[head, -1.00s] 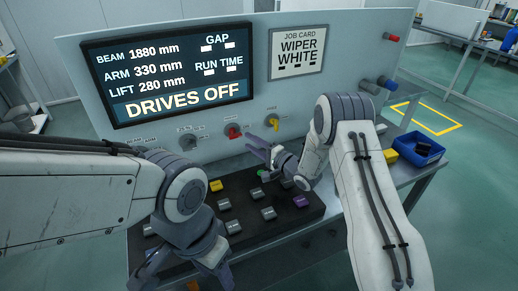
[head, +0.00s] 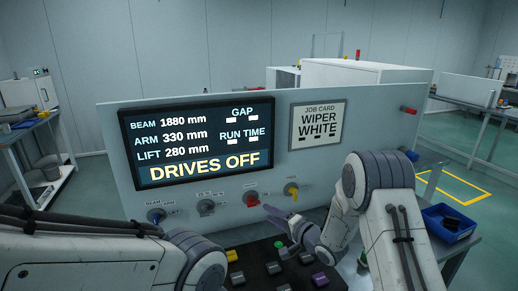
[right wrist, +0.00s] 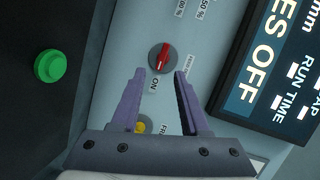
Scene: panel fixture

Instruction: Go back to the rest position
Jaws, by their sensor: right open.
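My right gripper (head: 281,220) is open and empty in front of the upright panel (head: 330,190), below the red knob and the yellow knob. In the right wrist view its two purple fingers (right wrist: 160,78) stand apart with nothing between them. The red knob (right wrist: 162,62) shows just beyond the fingertips, and part of the yellow knob (right wrist: 143,125) shows between the fingers near the gripper's base. My left arm enters the head view at the lower left, but its gripper is out of the picture. The screen (head: 198,139) reads "DRIVES OFF".
A dark button box (head: 262,268) lies under my right gripper, with a green button (head: 279,244) and several coloured blocks. The red knob (head: 251,198) and yellow knob (head: 291,190) are on the panel. A blue bin (head: 449,222) stands at the right. A job card (head: 318,125) reads "WIPER WHITE".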

